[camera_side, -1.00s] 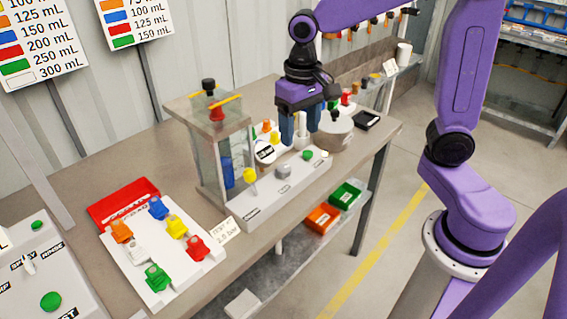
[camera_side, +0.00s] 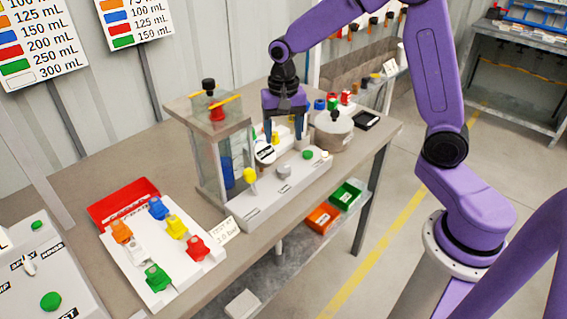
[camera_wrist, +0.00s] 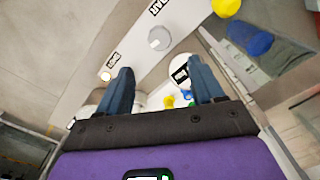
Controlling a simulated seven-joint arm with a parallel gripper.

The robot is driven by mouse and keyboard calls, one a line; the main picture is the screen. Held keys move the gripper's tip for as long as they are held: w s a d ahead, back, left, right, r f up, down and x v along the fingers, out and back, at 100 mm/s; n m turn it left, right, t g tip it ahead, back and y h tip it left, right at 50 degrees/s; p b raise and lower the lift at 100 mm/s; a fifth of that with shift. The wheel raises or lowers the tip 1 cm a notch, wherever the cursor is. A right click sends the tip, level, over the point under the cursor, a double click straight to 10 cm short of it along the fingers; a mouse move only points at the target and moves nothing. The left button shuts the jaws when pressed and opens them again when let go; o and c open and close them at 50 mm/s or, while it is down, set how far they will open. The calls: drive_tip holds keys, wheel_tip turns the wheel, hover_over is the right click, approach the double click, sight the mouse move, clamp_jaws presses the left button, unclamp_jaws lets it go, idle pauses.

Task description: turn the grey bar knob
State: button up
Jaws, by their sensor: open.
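My gripper (camera_side: 284,138) is open and points down, above and behind the knob in the side view. Its two blue fingers (camera_wrist: 160,68) are apart with nothing held between them, and they do not touch the knob.
A clear-walled tank (camera_side: 212,150) with a blue part inside stands left of my gripper. A round grey vessel (camera_side: 334,136) stands to its right. A white tray (camera_side: 190,275) of coloured clips lies at the front left. Small coloured parts stand behind the panel.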

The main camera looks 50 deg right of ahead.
sight(283, 167)
wheel_tip(283, 167, down, 10)
drive_tip(key=shift+f, duration=0.1)
idle(0.4)
drive_tip(key=c, duration=1.1)
drive_tip(key=shift+o, duration=0.2)
